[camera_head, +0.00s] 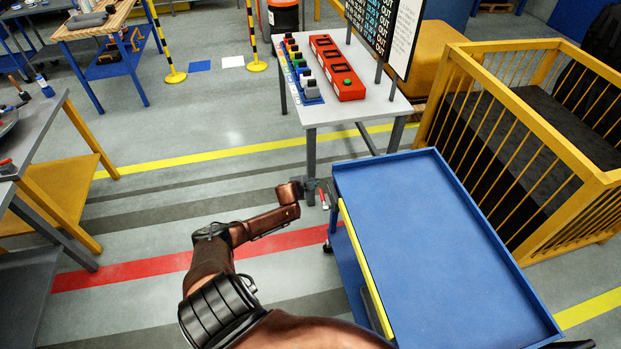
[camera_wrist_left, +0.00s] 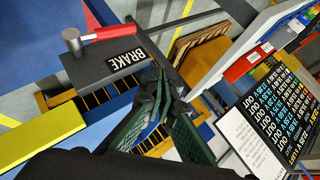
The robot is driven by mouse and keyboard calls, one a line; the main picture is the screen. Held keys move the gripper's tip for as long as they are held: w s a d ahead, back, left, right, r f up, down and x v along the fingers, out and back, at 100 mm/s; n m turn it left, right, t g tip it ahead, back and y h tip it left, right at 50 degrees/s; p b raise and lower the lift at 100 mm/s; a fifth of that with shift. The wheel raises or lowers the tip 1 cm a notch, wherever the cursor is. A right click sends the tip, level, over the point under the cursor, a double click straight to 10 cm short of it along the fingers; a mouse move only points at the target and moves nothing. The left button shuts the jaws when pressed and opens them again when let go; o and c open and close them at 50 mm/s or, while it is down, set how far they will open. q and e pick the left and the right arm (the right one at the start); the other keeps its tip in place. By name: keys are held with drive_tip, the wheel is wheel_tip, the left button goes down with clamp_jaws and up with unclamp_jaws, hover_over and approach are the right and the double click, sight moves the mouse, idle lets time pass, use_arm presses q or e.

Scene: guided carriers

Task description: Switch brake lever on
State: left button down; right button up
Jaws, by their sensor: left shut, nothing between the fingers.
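The brake lever (camera_wrist_left: 108,33) has a red handle on a grey round hub. It sits on a dark grey box marked BRAKE (camera_wrist_left: 98,67) in the left wrist view. In the head view the red lever (camera_head: 323,199) shows small at the left corner of the blue cart (camera_head: 420,210). My left gripper (camera_wrist_left: 159,80) is shut and empty, its green fingertips close to the end of the BRAKE box. Whether they touch it cannot be told. In the head view this gripper (camera_head: 308,185) is just left of the cart's far left corner. My right gripper is out of view.
A yellow bar (camera_head: 365,265) runs along the cart's left side. A table (camera_head: 385,112) with a red display box (camera_head: 337,68) and several buttons stands beyond the cart. A yellow railed carrier (camera_head: 550,130) stands close on the right. The floor left of the cart is clear.

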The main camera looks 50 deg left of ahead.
use_arm(q)
drive_tip(key=s+r, duration=0.1)
drive_tip(key=r, duration=0.1)
drive_tip(key=shift+s+a+r, duration=0.2)
drive_tip(key=shift+s+r, duration=0.2)
idle(0.3)
